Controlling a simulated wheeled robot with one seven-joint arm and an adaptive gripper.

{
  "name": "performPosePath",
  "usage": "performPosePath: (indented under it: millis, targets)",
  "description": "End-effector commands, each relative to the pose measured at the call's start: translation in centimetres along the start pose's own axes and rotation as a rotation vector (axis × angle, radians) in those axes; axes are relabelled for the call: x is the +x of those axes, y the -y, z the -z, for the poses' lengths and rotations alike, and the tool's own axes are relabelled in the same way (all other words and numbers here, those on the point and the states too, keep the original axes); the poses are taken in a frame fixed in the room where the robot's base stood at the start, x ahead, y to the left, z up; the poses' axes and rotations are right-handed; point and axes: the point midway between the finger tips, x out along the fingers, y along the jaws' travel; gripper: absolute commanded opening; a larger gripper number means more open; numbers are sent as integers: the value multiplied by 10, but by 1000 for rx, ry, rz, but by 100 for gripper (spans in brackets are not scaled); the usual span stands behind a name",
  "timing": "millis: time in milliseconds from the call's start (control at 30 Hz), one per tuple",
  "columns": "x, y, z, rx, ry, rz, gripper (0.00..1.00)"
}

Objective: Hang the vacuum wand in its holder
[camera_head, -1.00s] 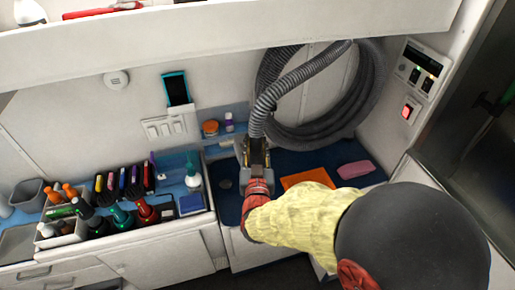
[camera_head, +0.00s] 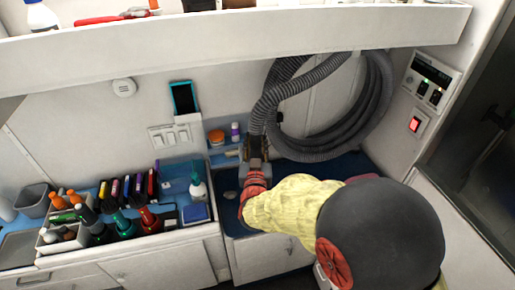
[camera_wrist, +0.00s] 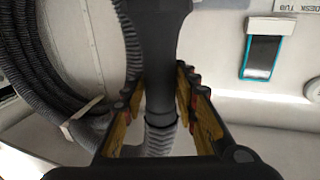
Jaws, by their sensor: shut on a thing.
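The vacuum wand (camera_wrist: 160,35) is a dark grey tube with a ribbed grey hose joined at its end. In the wrist view it runs down from the top edge and passes between my fingers. My gripper (camera_wrist: 161,100) is shut on it near the hose joint. In the head view my gripper (camera_head: 257,160) is low against the back wall, and the hose (camera_head: 267,108) rises from it and loops to the right. The wand is mostly hidden there by my gripper and arm. I cannot make out the wand's holder for certain; a pale bracket (camera_wrist: 80,122) shows beside the coiled hose.
A long white shelf (camera_head: 240,48) overhangs the wall. A counter with bottles and a caddy (camera_head: 62,235) is at left. A phone-like device (camera_head: 183,98) is on the wall. A switch panel (camera_head: 428,80) is at right. A blue-lined recess (camera_head: 345,163) lies under the hose coil.

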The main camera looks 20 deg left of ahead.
Motion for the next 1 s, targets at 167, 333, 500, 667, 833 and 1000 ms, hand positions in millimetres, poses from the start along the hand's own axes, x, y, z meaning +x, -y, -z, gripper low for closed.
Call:
performPosePath:
  millis: [167, 333, 500, 667, 833, 1000]
  targets:
    - [13, 4, 1, 1, -4, 0, 0]
    - [24, 7, 1, 1, -3, 0, 0]
    - [32, 9, 2, 2, -4, 0, 0]
    - [36, 10, 2, 1, -3, -1, 0]
    - [37, 10, 2, 1, -3, 0, 0]
    - [37, 10, 2, 1, -3, 0, 0]
